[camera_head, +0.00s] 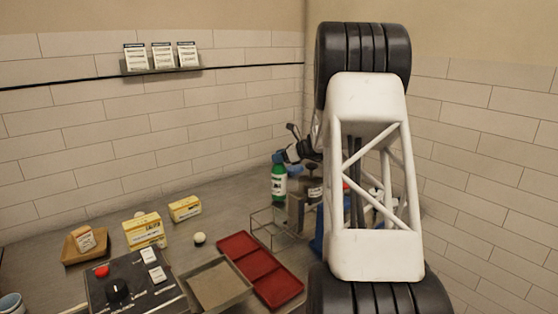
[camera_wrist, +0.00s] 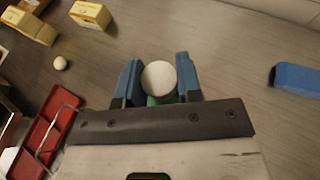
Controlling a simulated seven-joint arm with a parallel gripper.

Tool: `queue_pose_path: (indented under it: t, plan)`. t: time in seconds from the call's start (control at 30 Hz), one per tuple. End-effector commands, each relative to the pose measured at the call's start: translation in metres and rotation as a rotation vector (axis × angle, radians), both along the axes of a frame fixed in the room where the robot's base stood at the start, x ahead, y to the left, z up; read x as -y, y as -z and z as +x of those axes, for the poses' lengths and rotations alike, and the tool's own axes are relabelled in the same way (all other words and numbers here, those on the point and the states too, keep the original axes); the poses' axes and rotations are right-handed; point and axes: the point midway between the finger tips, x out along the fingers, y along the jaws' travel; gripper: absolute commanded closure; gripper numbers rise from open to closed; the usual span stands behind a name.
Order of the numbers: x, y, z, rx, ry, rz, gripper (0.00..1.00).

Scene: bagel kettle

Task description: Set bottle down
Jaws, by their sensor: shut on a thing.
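A green bottle (camera_head: 278,184) with a white label stands upright in the head view, at the back of the counter by the wire rack. My gripper (camera_head: 279,158) is at its top, with blue fingers around the neck. In the wrist view, the bottle's round white cap (camera_wrist: 159,77) sits between the two blue fingertips of my gripper (camera_wrist: 158,75), with a little green below it. The fingers are shut on the bottle. Whether its base touches the counter cannot be told.
A wire rack (camera_head: 272,220) stands close to the bottle. Red tray (camera_head: 262,270), metal tray (camera_head: 216,285), control box (camera_head: 133,285), yellow boxes (camera_head: 145,231) and a white ball (camera_head: 199,238) lie to the left. A blue block (camera_wrist: 297,79) lies right in the wrist view. Counter around the fingers looks clear.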

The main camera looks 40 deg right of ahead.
Motion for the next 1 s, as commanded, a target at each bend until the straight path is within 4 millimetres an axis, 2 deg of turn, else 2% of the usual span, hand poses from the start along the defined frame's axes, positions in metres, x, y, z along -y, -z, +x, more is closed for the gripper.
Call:
queue_pose_path:
  t: [0.13, 0.6, 0.63, 0.7, 0.8, 1.0]
  plan:
    - [0.000, 0.009, 0.000, 0.000, 0.000, 0.001, 1.00]
    - [0.000, 0.013, 0.000, 0.001, 0.000, 0.001, 1.00]
    - [0.000, 0.014, 0.000, 0.000, 0.000, 0.001, 0.66]
    - [0.000, 0.014, 0.000, 0.000, 0.000, 0.001, 0.55]
    - [0.000, 0.014, 0.000, 0.000, 0.000, 0.001, 0.42]
    - [0.000, 0.014, 0.000, 0.000, 0.000, 0.001, 0.42]
